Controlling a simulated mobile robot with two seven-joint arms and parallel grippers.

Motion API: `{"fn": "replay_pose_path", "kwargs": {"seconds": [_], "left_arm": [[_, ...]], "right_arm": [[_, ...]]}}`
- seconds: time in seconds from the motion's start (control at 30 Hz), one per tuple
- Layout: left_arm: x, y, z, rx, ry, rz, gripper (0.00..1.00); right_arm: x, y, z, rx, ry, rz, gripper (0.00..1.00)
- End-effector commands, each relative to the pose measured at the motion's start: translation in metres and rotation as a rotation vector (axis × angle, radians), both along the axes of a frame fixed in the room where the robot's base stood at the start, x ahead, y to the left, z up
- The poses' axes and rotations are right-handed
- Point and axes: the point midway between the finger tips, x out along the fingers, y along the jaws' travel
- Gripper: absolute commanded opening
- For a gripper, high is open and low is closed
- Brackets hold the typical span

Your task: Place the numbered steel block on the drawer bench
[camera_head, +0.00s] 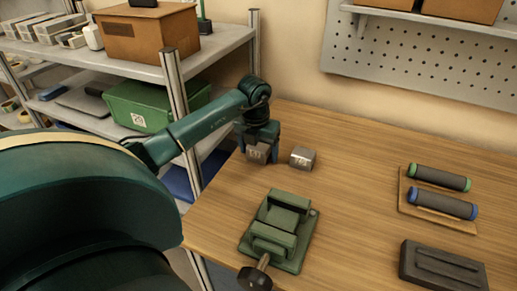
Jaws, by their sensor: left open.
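A steel block (260,156) with a number-like marking on its face is at the left part of the wooden bench top (350,180). My left gripper (258,149) points down at this block, with its open fingers close around it. Whether the fingers touch it, and whether the block rests on the wood, I cannot tell. A second marked steel block (302,158) stands on the wood just to the right, apart from the gripper. The markings are too small to read surely. No drawers show. My right gripper is not in view.
A green vise (281,230) stands in front of the blocks. Two dark rollers with green and blue ends lie on a wooden tray (405,205) at the right, near a dark grooved block (442,268). A metal shelf (215,45) stands left. The bench middle is clear.

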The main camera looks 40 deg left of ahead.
Motion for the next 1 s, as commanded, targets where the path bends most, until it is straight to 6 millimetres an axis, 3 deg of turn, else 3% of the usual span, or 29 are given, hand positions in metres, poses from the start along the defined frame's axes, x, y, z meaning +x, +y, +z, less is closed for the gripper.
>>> {"fn": "replay_pose_path", "kwargs": {"seconds": [0.17, 0.7, 1.0], "left_arm": [[0.0, 0.0, 0.009, 0.001, -0.003, 0.0, 0.76], [-0.012, -0.004, 0.11, 0.0, -0.003, 0.0, 0.76], [-0.014, -0.005, 0.122, 0.0, 0.001, 0.0, 0.76]], "right_arm": [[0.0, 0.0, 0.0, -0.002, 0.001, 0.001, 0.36], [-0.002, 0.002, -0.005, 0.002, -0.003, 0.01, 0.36], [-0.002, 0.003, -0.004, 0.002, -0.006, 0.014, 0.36]]}}
